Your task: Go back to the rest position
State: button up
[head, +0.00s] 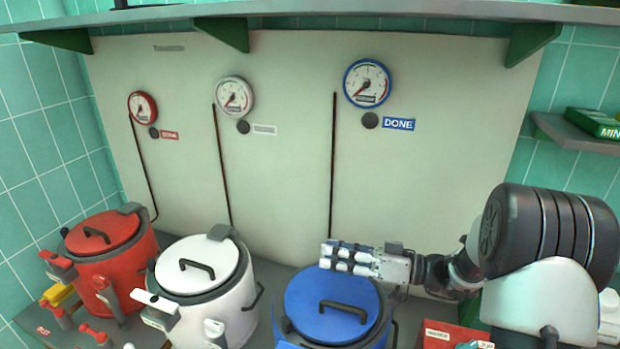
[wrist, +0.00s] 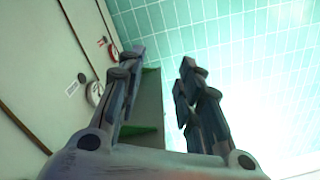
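My gripper (head: 328,257) is in the head view, above the back of the blue kettle (head: 309,296), with its fingers pointing left. In the wrist view the two fingers of my gripper (wrist: 163,60) stand apart with nothing between them. The blue kettle has a closed lid with a dark handle. A white kettle (head: 236,290) and a red kettle (head: 127,262) stand to its left, both with lids on. My arm reaches in from the right.
A pale panel (head: 290,140) behind the kettles carries a red gauge (head: 143,107), a white gauge (head: 235,97) and a blue gauge (head: 366,83) with a "DONE" label (head: 398,124). A shelf (head: 350,10) runs above. A side shelf (head: 575,135) holds a green box (head: 594,122).

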jog(key=s+a+r+m+g+h, duration=0.1)
jog(key=s+a+g+h, duration=0.25)
jog(key=s, duration=0.65)
jog(key=s+a+r+m+g+h, duration=0.1)
jog(key=s+a+r+g+h, duration=0.2)
jog(key=s, duration=0.7)
jog(key=s+d+m+t+h, duration=0.4)
jog(key=s+d+m+h, duration=0.2)
jog(key=s+d+h, duration=0.3)
jog(key=shift+s+d+f+t+h, duration=0.35)
jog(key=shift+d+h, duration=0.2)
jog(key=shift+d, duration=0.5)
jog(key=shift+c, duration=0.5)
